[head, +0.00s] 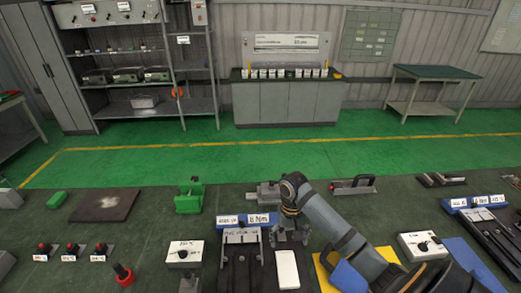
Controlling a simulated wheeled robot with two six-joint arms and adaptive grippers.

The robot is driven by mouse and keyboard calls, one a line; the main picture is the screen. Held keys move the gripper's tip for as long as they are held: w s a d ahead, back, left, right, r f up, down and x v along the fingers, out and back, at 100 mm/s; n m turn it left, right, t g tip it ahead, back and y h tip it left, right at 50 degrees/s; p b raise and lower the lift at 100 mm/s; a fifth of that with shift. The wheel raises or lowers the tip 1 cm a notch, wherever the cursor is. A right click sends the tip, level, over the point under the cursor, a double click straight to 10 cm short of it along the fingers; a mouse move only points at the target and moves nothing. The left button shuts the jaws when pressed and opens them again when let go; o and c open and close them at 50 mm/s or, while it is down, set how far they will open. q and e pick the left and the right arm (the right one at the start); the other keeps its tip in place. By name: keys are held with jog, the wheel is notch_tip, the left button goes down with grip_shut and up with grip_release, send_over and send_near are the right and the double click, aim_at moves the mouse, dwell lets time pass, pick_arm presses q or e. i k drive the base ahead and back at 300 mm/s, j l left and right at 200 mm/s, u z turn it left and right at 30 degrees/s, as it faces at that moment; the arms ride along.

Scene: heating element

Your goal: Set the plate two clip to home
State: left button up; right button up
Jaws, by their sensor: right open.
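A fixture with a blue back bar (229,220) and white labels stands at the middle front of the bench. A pale labelled piece (241,236) sits just below the bar, above dark rails (238,272) that run toward me. Its lettering is too small to read surely, so I cannot tell which part is the plate two clip. My right gripper (290,237) is open at the right side of this fixture, pointing down. Whether it touches anything is unclear. A white block (287,268) lies just below it. My left gripper is out of view.
A white control box (184,253) with a dark knob stands left of the fixture, and another (422,246) stands right. A green device (189,196) and a grey vise-like block (264,194) are behind. My right arm covers part of a yellow-edged blue plate (346,277).

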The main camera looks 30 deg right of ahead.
aim_at(281, 232)
jog(key=k, duration=1.5)
